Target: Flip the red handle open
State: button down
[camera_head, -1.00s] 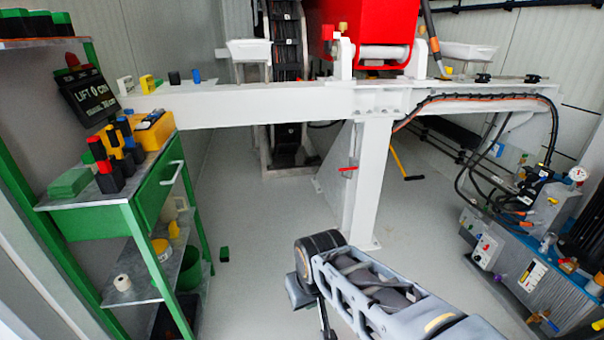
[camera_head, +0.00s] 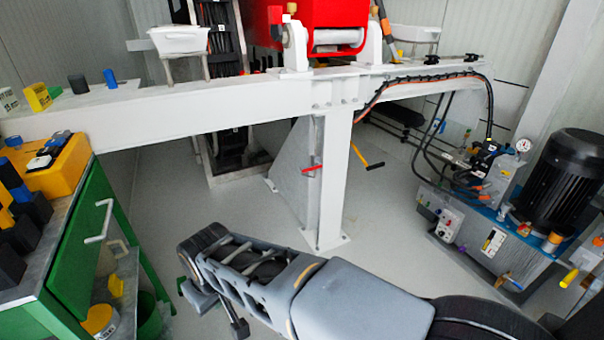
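The red handle (camera_head: 312,168) is a small bar on the white support post (camera_head: 334,190) under the white beam, near the middle of the view. It lies almost level and sticks out to the left of the post. My grey arm reaches in from the bottom right, and its far end (camera_head: 205,242) is low and left of the handle, well apart from it. Small grey and dark parts hang below that end. I cannot make out the fingertips or whether they hold anything.
A green cart (camera_head: 85,235) with an orange case (camera_head: 50,165) stands close at the left. A yellow handle (camera_head: 374,165) is right of the post. A blue hydraulic unit (camera_head: 490,245) with a black motor (camera_head: 565,185) stands at the right.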

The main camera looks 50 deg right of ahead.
aim_at(312, 168)
jog(key=z, duration=0.7)
jog(key=i, duration=0.85)
jog(key=z, duration=0.95)
